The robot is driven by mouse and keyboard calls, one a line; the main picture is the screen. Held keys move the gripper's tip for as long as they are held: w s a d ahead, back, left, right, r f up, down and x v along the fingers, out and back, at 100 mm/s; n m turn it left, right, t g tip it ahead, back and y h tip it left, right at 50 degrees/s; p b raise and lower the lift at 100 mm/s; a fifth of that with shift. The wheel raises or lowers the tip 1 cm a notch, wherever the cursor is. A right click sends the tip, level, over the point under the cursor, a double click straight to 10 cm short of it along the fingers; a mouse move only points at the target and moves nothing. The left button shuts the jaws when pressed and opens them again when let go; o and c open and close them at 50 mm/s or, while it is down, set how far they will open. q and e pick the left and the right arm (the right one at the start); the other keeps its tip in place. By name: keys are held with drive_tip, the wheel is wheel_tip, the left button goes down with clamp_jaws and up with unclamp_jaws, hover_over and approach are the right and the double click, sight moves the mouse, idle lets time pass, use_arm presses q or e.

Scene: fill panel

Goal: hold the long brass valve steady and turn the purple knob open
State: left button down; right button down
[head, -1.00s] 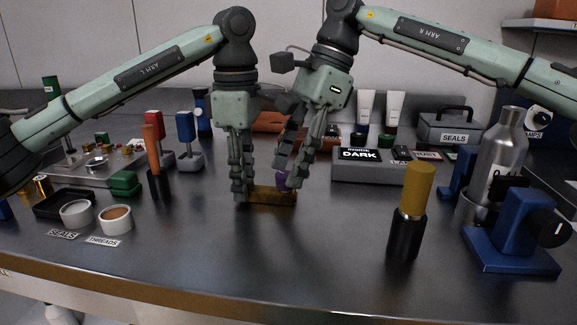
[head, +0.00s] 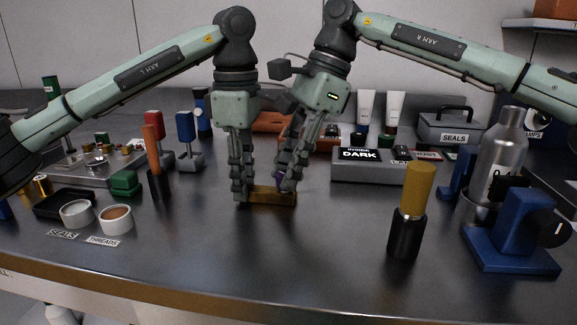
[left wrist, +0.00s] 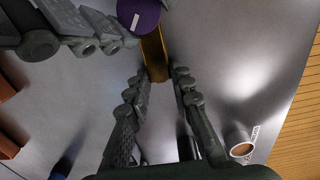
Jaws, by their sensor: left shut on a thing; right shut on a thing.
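The long brass valve (head: 268,196) lies on the dark bench in the middle of the head view, and its body also shows in the left wrist view (left wrist: 154,56). My left gripper (head: 242,193) is shut on the valve's left end; in the left wrist view its fingers (left wrist: 158,84) sit on either side of that end. The purple knob (left wrist: 139,15) is on the valve at the top of the left wrist view, with a white mark on it. My right gripper (head: 286,184) is shut on the knob and mostly hides it in the head view.
A black-based marker with a yellow top (head: 414,197) and a blue stand (head: 513,240) are at right. A grey "DARK" box (head: 372,168) stands behind. Two round cups (head: 115,219) and an orange-handled tool (head: 155,165) are at left. The bench in front of the valve is clear.

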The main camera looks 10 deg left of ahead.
drive_tip(key=shift+n, duration=0.3)
drive_tip(key=n+g, duration=0.1)
drive_tip(key=n, duration=0.1)
drive_tip(key=shift+w+a+n+h, duration=0.1)
drive_tip(key=shift+a+n+h, duration=0.05)
drive_tip(key=shift+n+h, duration=0.25)
drive_tip(key=shift+n+g+h, duration=0.4)
drive_tip(key=shift+n+h, duration=0.3)
drive_tip(key=shift+n, duration=1.3)
drive_tip(key=c, duration=1.2)
unclamp_jaws()
drive_tip(key=shift+r, duration=0.1)
wheel_tip(320, 180, up, 10)
drive_tip(key=shift+f, duration=0.1)
